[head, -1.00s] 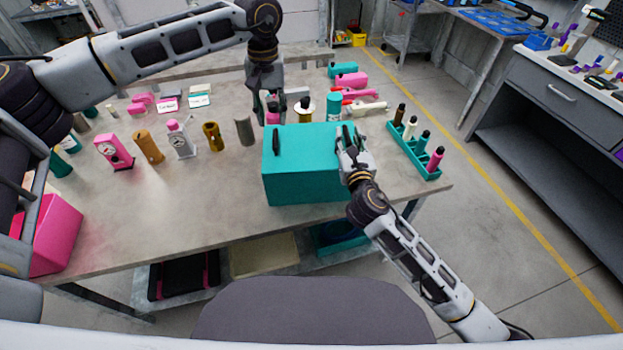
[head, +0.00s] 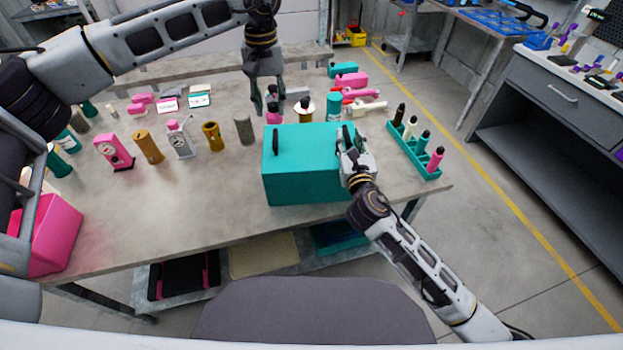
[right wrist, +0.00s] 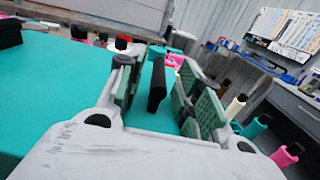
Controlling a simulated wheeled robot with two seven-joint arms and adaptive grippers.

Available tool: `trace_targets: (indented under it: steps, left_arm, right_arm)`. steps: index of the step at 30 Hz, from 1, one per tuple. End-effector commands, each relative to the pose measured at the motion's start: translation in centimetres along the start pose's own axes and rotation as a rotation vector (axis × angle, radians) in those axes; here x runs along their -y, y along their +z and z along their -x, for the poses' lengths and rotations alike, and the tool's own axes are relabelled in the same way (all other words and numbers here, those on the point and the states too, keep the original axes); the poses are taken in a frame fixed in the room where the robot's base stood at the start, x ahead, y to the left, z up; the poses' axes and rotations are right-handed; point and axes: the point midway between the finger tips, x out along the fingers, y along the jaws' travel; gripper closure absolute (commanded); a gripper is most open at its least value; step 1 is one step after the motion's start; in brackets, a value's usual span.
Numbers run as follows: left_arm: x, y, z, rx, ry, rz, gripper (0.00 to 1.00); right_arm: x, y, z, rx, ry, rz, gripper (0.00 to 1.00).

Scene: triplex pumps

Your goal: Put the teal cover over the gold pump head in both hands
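The teal cover (head: 305,178) is a box standing on the front of the grey table, with a black handle (head: 276,141) at the left of its top and another at the right. My right gripper (head: 347,142) is at the right handle. In the right wrist view its fingers stand apart on either side of this black handle (right wrist: 157,84), with gaps visible. My left gripper (head: 269,108) is open and empty, above the table behind the cover, away from the left handle. I cannot make out a gold pump head for certain; a small gold cup-shaped part (head: 211,136) stands left of the cover.
A pink gauge (head: 114,151), a brown cylinder (head: 148,147) and a grey cylinder (head: 244,130) stand left of the cover. A teal rack (head: 408,153) with bottles is at the right. A pink bin (head: 55,238) sits at the front left. The front middle of the table is clear.

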Motion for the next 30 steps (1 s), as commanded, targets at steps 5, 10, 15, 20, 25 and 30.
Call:
trace_targets:
  steps: [5, 10, 15, 20, 25, 30]
  left_arm:
    - [0.0, 0.0, 0.0, 0.0, 0.0, 0.0, 0.64]
    - [0.0, 0.0, 0.0, 0.0, 0.0, 0.0, 0.64]
    - [0.0, 0.0, 0.0, 0.0, 0.0, 0.0, 0.64]
    - [0.0, 0.0, 0.0, 0.0, 0.0, 0.0, 0.64]
    - [0.0, 0.0, 0.0, 0.0, 0.0, 0.0, 0.64]
    - [0.0, 0.0, 0.0, 0.0, 0.0, 0.0, 0.64]
  right_arm:
    - [0.0, -0.1, 1.5, -0.001, 0.002, 0.0, 0.65]
    - [0.0, -0.1, 3.2, -0.001, 0.001, 0.001, 0.65]
    - [0.0, -0.1, 5.0, -0.002, 0.002, 0.0, 0.65]
    - [0.0, -0.1, 6.7, -0.002, 0.002, 0.0, 0.65]
    - [0.0, -0.1, 8.4, -0.002, 0.001, -0.001, 0.65]
    - [0.0, -0.1, 9.9, -0.001, 0.001, 0.0, 0.65]
